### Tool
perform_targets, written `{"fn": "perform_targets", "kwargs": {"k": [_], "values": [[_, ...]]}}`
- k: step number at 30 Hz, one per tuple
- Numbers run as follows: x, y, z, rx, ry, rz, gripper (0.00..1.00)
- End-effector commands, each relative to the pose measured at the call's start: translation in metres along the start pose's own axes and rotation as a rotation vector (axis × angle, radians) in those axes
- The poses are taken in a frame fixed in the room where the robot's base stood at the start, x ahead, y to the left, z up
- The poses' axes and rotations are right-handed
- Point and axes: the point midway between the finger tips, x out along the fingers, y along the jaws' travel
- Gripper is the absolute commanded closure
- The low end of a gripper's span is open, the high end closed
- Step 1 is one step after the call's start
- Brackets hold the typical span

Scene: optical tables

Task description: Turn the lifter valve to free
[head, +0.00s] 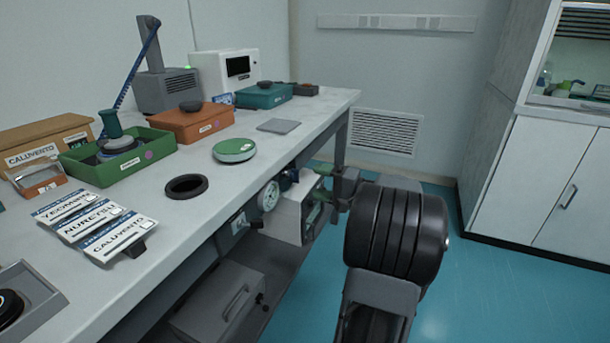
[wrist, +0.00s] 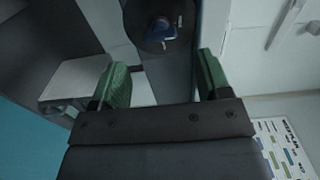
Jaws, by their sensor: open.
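A blue valve handle (wrist: 161,33) sits on a dark rounded body at the top of the wrist view, which I take to be the lifter valve. In the head view a small dark blue part (head: 288,179) shows under the table's front edge, partly hidden. My gripper (wrist: 163,66) has two green-padded fingers spread apart with nothing between them. The blue handle lies beyond the fingertips, roughly in line with the gap, and looks apart from them. In the head view my gripper (head: 317,194) is beside the table's front, partly hidden by my arm. The valve's markings are not readable.
A round gauge (head: 269,196) and a light grey box (head: 288,220) are under the table edge. The tabletop (head: 215,205) holds a black ring (head: 186,187), a green round device (head: 234,150) and bins. Blue floor (head: 500,285) is clear at right.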

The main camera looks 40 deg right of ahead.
Motion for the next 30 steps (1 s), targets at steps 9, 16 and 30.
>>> {"fn": "perform_targets", "kwargs": {"k": [9, 16, 30], "values": [[-0.054, -0.001, -0.001, 0.001, 0.003, 0.0, 0.3], [-0.069, 0.0, 0.0, 0.001, 0.001, 0.0, 0.3], [-0.07, 0.0, 0.0, 0.0, 0.0, -0.001, 0.3]]}}
